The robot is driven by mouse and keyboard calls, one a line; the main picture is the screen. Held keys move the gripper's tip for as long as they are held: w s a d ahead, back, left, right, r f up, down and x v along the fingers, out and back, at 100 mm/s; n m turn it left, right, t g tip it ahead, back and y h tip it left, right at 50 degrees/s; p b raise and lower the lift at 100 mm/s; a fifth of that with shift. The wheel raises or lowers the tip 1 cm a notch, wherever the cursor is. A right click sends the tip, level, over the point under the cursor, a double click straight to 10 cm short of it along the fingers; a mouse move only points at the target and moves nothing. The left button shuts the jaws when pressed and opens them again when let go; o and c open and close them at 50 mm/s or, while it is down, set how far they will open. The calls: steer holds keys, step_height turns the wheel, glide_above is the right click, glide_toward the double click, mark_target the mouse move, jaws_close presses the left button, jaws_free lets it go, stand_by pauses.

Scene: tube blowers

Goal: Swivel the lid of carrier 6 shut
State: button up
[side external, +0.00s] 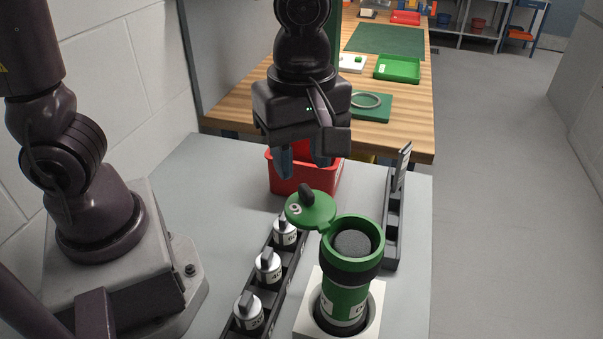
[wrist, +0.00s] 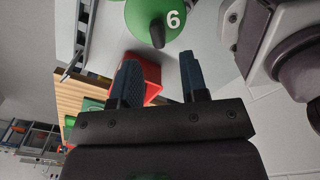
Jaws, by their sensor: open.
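Carrier 6 (side external: 346,293) is a green cylinder with a dark band near its top, standing upright in a white square holder (side external: 368,325). Its round green lid (side external: 318,216), marked 6 and with a dark knob on it, is swung out to the left of the mouth, leaving the dark inside uncovered. In the wrist view the lid (wrist: 147,14) shows at the top edge, cut off, with its knob pointing down. My gripper (side external: 303,172) is open and empty, above and behind the lid, near the red bin. Its two blue-grey fingers (wrist: 160,80) are apart and not touching the lid.
A red bin (side external: 331,184) stands behind the lid, below my gripper. A black rack (side external: 287,269) with several silver-capped items runs left of the carrier; another dark rack (side external: 392,225) stands at right. A wooden bench (side external: 419,122) with green trays lies behind.

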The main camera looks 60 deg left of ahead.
mark_target(310, 203)
steer(key=shift+f, duration=1.8)
jaws_close()
